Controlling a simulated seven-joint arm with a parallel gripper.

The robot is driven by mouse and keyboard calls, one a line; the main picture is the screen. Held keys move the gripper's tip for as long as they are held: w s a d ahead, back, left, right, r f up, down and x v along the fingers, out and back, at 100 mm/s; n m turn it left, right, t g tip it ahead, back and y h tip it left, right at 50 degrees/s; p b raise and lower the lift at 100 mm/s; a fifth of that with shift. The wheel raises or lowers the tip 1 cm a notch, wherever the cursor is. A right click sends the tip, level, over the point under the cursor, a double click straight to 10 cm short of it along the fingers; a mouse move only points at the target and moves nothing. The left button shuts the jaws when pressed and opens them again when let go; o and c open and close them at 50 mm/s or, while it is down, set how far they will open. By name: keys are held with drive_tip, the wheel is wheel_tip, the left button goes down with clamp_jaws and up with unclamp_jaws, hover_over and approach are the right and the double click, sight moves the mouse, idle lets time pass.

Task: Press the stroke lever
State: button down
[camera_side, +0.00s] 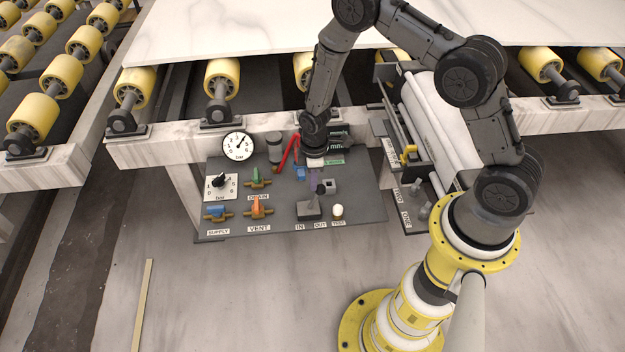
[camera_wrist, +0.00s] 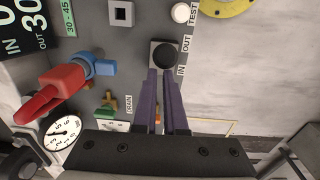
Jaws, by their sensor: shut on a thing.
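The stroke lever (camera_side: 320,189) is a dark lever with a round black knob, standing on a grey block near the IN and OUT labels of the panel. In the wrist view its black knob (camera_wrist: 165,55) shows just beyond the fingertips. My gripper (camera_side: 316,184) points down at the panel from above, its purple fingers at the knob. In the wrist view the fingers (camera_wrist: 163,74) are close together and shut on the lever at the knob's near edge. The exact contact is partly hidden by the fingers.
The grey panel (camera_side: 365,212) also carries a round gauge (camera_side: 239,145), a dial (camera_side: 220,184), green and orange valve handles, a red lever (camera_side: 287,154) and a white TEST button (camera_side: 338,211). Yellow rollers and a pale slab lie behind.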

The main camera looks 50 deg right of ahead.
drive_tip(key=shift+s+d+f+g, duration=0.15)
drive_tip(key=shift+s+f+g, duration=0.05)
drive_tip(key=shift+s, duration=0.3)
drive_tip(key=shift+s+d+f+g, duration=0.15)
drive_tip(key=shift+s+f+g, duration=0.05)
drive_tip(key=shift+s, duration=0.3)
drive_tip(key=w+a+r, duration=0.2)
drive_tip(key=w+a, duration=0.1)
drive_tip(key=w, duration=0.1)
drive_tip(key=s+d+r, duration=0.4)
drive_tip(key=r, duration=0.3)
drive_tip(key=shift+d+r+t, duration=0.2)
drive_tip(key=shift+r+t, duration=0.2)
